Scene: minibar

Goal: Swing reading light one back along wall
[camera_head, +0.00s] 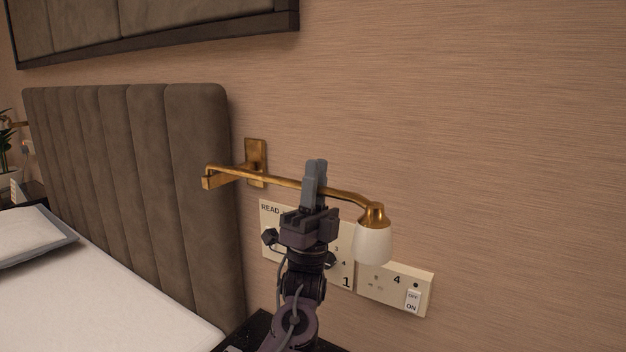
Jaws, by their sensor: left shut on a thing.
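The reading light has a brass arm (268,179) that comes from a brass wall plate (256,150) beside the headboard. The arm ends on the right in a white shade (374,244) that hangs down. The arm lies roughly along the wall, its elbow at the left in front of the headboard's edge. My left gripper (315,178) points up from below and is shut on the brass arm, between the wall plate and the shade. My right gripper is not in view.
A padded headboard (140,170) and white bed (100,300) fill the left. Wall panels with the words "READ" and "OFF/ON" (400,288) sit behind and below the light. A dark bedside surface (255,330) is at the bottom. The wall to the right is clear.

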